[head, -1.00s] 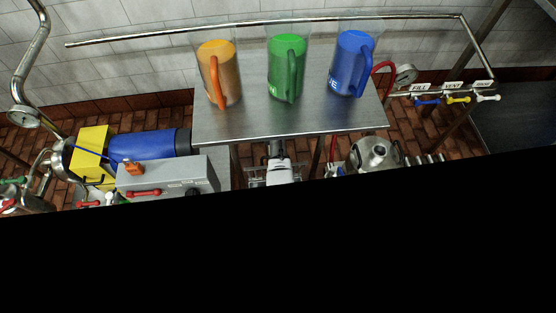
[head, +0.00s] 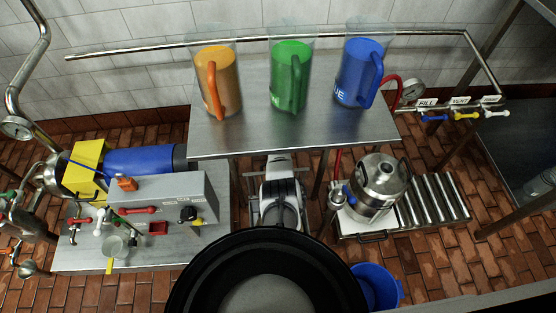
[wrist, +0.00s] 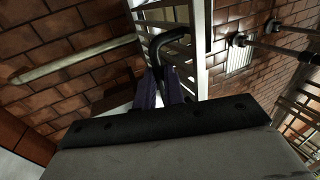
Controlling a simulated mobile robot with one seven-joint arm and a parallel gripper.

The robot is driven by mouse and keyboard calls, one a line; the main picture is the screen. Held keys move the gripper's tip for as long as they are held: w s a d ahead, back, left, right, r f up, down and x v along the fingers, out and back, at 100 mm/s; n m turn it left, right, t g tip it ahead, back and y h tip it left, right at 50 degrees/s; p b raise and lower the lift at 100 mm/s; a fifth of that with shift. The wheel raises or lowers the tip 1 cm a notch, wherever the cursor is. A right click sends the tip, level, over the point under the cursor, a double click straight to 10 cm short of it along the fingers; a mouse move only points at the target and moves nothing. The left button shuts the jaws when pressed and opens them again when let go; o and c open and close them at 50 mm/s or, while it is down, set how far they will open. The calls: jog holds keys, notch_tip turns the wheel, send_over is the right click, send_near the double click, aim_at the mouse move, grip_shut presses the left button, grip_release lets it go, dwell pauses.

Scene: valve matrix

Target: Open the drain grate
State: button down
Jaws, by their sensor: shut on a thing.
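In the wrist view, a pale metal grate (wrist: 200,45) with parallel bars lies against the brick floor. A black bent handle (wrist: 170,38) shows at its upper middle. My gripper (wrist: 160,85) is shut on this handle, with its dark fingers close together at the handle's lower end. The gripper's tips and the handle are hidden there. I cannot tell how far the grate is tilted.
A steel table (head: 290,138) holds orange (head: 217,80), green (head: 290,75) and blue (head: 358,72) jugs. A grey control box (head: 165,205) stands left. A steel pot (head: 380,185) and rollers (head: 435,202) are right, with a blue bucket (head: 378,288) below.

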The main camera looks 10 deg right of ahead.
jog(key=shift+s+f, duration=0.3)
jog(key=shift+f, duration=0.1)
jog(key=c, duration=1.5)
grip_release()
jog(key=shift+w, duration=0.15)
jog(key=shift+r, duration=0.1)
jog(key=shift+w+r, duration=0.1)
jog(key=v, duration=1.3)
jog(key=shift+w+r+p, duration=0.15)
jog(key=shift+r+p, duration=0.15)
jog(key=shift+p, duration=0.05)
